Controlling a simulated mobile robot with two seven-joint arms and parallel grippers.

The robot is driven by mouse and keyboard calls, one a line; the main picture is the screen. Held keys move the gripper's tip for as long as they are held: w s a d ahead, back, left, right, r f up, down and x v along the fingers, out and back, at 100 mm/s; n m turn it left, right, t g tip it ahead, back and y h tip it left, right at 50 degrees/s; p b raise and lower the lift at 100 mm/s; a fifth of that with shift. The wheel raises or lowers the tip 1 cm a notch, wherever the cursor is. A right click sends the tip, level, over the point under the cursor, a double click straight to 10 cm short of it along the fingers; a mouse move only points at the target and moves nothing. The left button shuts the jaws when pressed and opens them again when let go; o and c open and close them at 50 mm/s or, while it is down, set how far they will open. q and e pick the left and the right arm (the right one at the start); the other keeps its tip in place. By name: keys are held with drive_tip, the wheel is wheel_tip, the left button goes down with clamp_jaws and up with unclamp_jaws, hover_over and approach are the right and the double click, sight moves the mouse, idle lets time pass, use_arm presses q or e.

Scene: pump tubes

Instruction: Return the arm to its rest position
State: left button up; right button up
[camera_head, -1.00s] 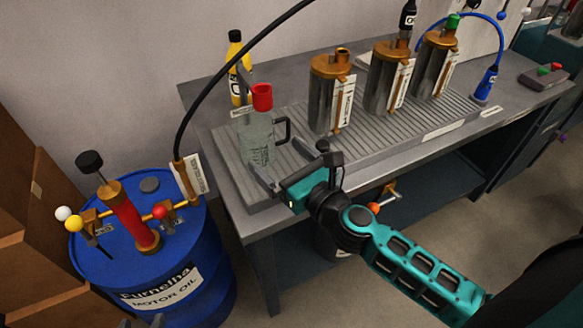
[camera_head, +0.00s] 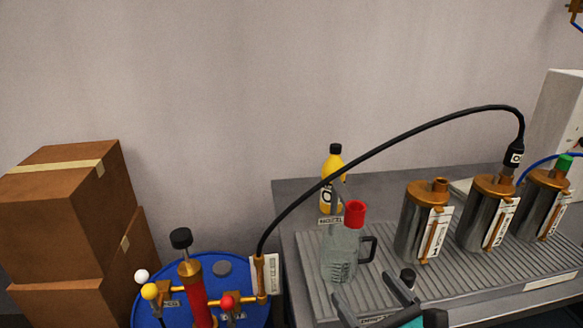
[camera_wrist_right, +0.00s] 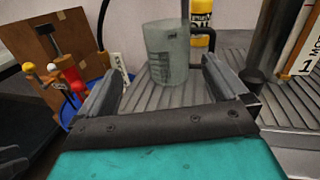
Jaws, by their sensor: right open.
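My right gripper (camera_head: 362,287) is at the lower edge of the head view, in front of the clear measuring jug (camera_head: 343,256). Its two fingers are spread apart with nothing between them. In the right wrist view, the open fingers (camera_wrist_right: 157,75) point toward the jug (camera_wrist_right: 168,52), which stands upright just beyond the fingertips. The jug has a dark handle on its right, and a red-topped part (camera_head: 355,213) shows at its upper right. Most of my right arm is below the head view.
A grey bench (camera_head: 300,190) carries a ribbed tray (camera_head: 393,292) with several metal cylinders (camera_head: 424,222) and a yellow bottle (camera_head: 331,179) behind. A black hose (camera_head: 400,135) arches from the blue drum (camera_head: 150,302) to the middle cylinder. Cardboard boxes (camera_head: 60,205) stand at left.

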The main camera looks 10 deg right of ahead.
drive_tip(key=s+a+f+n+g+y, duration=0.2)
drive_tip(key=s+a+n+g+y, duration=0.55)
drive_tip(key=n, duration=1.65)
drive_tip(key=s+d+f+n+g+h, duration=0.6)
drive_tip(key=s+d+f+n+h, duration=0.1)
drive_tip(key=s+d+n+h, duration=0.4)
use_arm(q)
drive_tip(key=r+p, duration=0.1)
drive_tip(key=a+r+p, duration=0.1)
drive_tip(key=p, duration=0.2)
drive_tip(key=shift+s+a+r+y+p, duration=0.25)
drive_tip(key=shift+s+r+y+p, duration=0.05)
drive_tip(key=shift+s+r+p, duration=0.1)
use_arm(e)
drive_tip(key=w+a+f+t, duration=0.3)
drive_tip(key=w+f+t, duration=0.1)
drive_tip(key=w+t, duration=0.2)
drive_tip(key=shift+w+a+t+y, duration=0.25)
drive_tip(key=shift+w+t+y, duration=0.1)
drive_tip(key=shift+w, duration=0.3)
use_arm(q)
drive_tip(key=shift+s+d+f, duration=0.1)
use_arm(e)
drive_tip(key=shift+f, duration=0.1)
